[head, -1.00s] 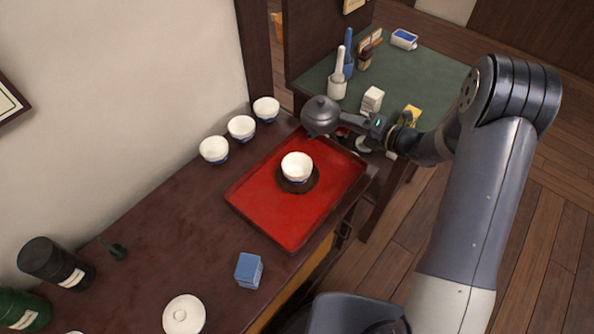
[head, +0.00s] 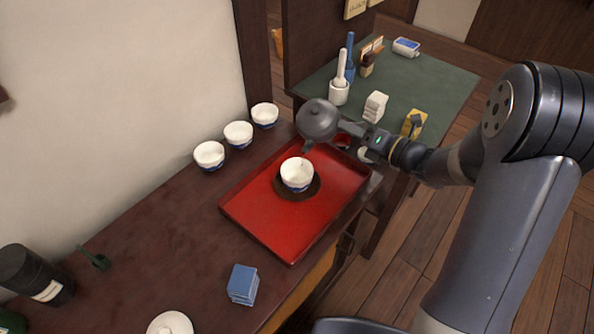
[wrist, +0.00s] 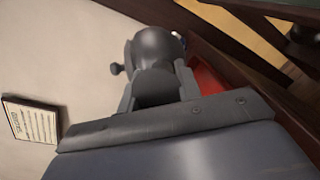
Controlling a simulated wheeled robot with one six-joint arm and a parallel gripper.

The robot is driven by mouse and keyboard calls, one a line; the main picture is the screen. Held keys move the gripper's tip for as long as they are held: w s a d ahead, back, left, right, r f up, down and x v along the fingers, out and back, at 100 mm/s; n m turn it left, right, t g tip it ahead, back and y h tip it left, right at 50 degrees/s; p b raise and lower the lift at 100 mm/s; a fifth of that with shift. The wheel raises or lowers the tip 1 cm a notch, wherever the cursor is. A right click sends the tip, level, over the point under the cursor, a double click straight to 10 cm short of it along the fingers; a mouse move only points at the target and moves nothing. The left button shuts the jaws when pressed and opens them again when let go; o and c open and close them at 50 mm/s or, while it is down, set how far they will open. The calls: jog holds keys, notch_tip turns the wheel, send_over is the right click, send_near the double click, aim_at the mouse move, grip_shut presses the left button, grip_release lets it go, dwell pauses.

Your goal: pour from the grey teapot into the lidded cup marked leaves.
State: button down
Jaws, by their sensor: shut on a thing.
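My gripper (head: 358,135) is shut on the handle of the grey teapot (head: 318,118), holding it above the far end of the red tray. The teapot is tilted, its spout pointing down toward the white cup (head: 297,174) with a blue lower part. This cup is open, on a dark round saucer (head: 283,190) on the tray. I cannot make out a leaf mark or any stream. In the wrist view the teapot (wrist: 160,48) sits beyond the gripper fingers (wrist: 158,80), its lid knob to the left. A white lid (head: 170,325) lies at the bottom edge.
Several things surround the red tray (head: 265,230): three white-and-blue cups (head: 238,134) along the wall, a blue block stack (head: 243,284), and a dark canister (head: 35,275). A green-topped table (head: 440,80) with small items stands behind. The dark counter left of the tray is mostly clear.

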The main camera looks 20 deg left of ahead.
aim_at(332, 110)
jog(key=shift+s+r+b, duration=0.3)
jog(key=shift+s+r, duration=0.05)
jog(key=shift+s, duration=0.15)
jog(key=shift+s+a+r+n, duration=0.1)
jog(key=shift+s+r+n, duration=0.2)
jog(key=shift+w+a+r+n+t+b, duration=0.2)
jog(key=shift+r+n+t+b, duration=0.1)
jog(key=shift+r+b, duration=0.2)
dwell(0.8)
jog(key=shift+s+r, duration=0.15)
jog(key=shift+r, duration=0.05)
dwell(0.5)
jog(key=shift+w+a+r+n+y+b, duration=0.15)
jog(key=shift+w+n+y+b, duration=0.25)
jog(key=shift+b, duration=0.4)
jog(key=shift+s+r, duration=0.1)
dwell(0.6)
jog(key=shift+r, duration=0.1)
